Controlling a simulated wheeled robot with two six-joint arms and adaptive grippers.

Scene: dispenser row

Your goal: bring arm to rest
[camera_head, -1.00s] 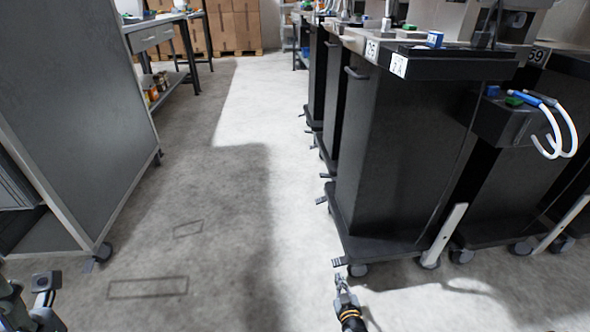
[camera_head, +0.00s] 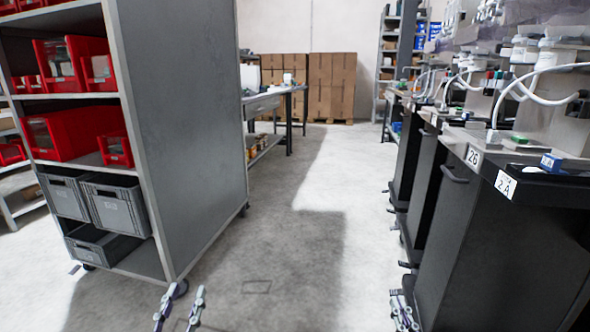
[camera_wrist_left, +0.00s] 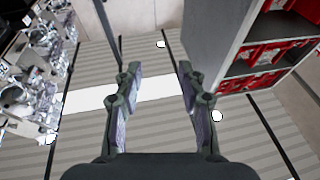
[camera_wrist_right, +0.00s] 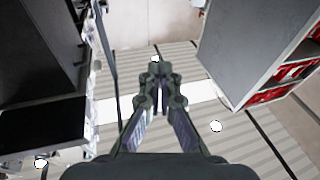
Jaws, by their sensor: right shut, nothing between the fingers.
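My left gripper (camera_head: 180,308) shows at the bottom of the head view, left of centre. In the left wrist view its two fingers (camera_wrist_left: 158,85) stand wide apart with nothing between them. My right gripper (camera_head: 402,310) shows at the bottom of the head view, beside the black cabinets. In the right wrist view its fingertips (camera_wrist_right: 154,72) meet and hold nothing. The rest of both arms is mostly out of the head view.
A grey shelf (camera_head: 188,130) with red bins (camera_head: 70,135) and grey crates (camera_head: 115,204) stands at the left. Black dispenser cabinets (camera_head: 480,250) line the right. A bench (camera_head: 272,100) and stacked cartons (camera_head: 332,85) stand behind. The floor aisle (camera_head: 300,240) between is clear.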

